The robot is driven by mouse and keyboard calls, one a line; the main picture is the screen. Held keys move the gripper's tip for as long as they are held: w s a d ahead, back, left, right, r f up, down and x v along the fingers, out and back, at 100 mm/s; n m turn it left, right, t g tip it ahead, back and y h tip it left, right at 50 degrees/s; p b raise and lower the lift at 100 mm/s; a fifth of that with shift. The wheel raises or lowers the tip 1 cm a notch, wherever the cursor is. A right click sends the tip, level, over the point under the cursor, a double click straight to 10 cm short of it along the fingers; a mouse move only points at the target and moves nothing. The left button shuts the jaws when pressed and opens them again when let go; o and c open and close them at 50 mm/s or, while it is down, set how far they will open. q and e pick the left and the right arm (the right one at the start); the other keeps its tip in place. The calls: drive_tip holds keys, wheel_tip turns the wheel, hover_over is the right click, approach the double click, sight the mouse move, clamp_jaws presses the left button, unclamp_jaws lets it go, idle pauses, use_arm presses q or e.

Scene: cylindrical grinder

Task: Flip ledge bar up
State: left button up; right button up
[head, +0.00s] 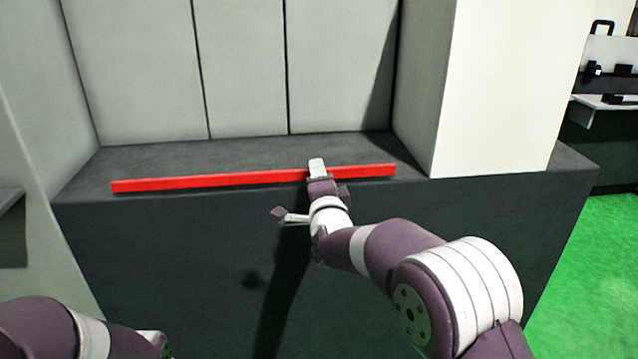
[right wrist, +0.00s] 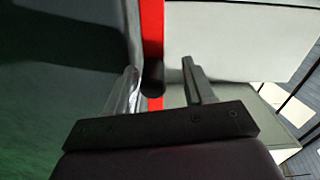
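The ledge bar (head: 235,180) is a long, thin red bar lying along the front edge of the dark ledge. My right gripper (head: 317,168) is at the bar, right of its middle, and hides a short part of it. In the right wrist view the two fingers (right wrist: 160,75) stand apart, with the red bar (right wrist: 152,30) passing through the gap between them. A small dark rounded piece (right wrist: 153,78) also shows in that gap. Contact between fingers and bar cannot be told. My left arm shows at the lower left of the head view, but its gripper is not visible.
The dark ledge (head: 250,152) runs behind the bar, below grey wall panels (head: 245,70). A white block-like column (head: 495,90) stands on the ledge's right end. Green floor (head: 600,250) and a shelf (head: 605,103) with dark items lie further right.

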drive_tip(key=shift+f, duration=0.15)
drive_tip(key=shift+s, duration=0.1)
drive_tip(key=shift+s, duration=0.35)
drive_tip(key=s+p, duration=0.1)
drive_tip(key=s, duration=1)
drive_tip(key=shift+s+d+p, duration=0.2)
drive_tip(key=shift+s+p, duration=0.1)
drive_tip(key=shift+s, duration=0.1)
